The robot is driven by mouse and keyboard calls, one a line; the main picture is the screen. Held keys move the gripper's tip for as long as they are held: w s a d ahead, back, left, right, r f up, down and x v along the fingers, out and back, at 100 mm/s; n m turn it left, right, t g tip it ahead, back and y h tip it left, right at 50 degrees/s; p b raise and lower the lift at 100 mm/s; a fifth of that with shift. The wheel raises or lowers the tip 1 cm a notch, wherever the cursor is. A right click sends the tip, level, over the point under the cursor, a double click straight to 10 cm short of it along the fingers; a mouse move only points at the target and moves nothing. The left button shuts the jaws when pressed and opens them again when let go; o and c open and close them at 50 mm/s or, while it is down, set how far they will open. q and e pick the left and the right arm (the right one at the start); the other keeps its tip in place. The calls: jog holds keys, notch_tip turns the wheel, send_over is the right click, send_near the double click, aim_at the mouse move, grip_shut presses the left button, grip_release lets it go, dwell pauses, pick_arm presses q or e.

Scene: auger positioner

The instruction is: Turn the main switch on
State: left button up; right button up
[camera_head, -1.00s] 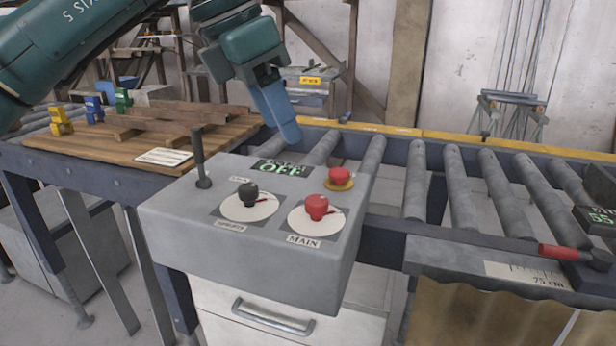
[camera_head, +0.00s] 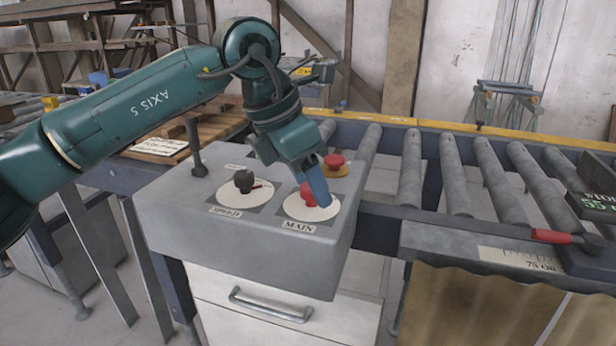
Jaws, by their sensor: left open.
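The main switch (camera_head: 307,196) is a red knob on a white round dial, above the label MAIN (camera_head: 299,226) on the grey control box (camera_head: 240,250). My left gripper (camera_head: 318,188) is over the dial, its blue fingers pointing down right beside the red knob and partly covering it. The gripper is open; I cannot tell whether the fingers touch the knob or stand around it. The display on the box is hidden behind my left arm. My right gripper is not in view.
A black knob (camera_head: 243,180) on its own dial and an upright lever (camera_head: 196,150) stand to the left on the box. A red mushroom button (camera_head: 334,162) on a yellow base sits just behind the main switch. A roller conveyor (camera_head: 460,175) runs to the right.

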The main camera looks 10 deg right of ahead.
pick_arm(q)
jog(key=c, duration=0.9)
jog(key=shift+c, duration=0.2)
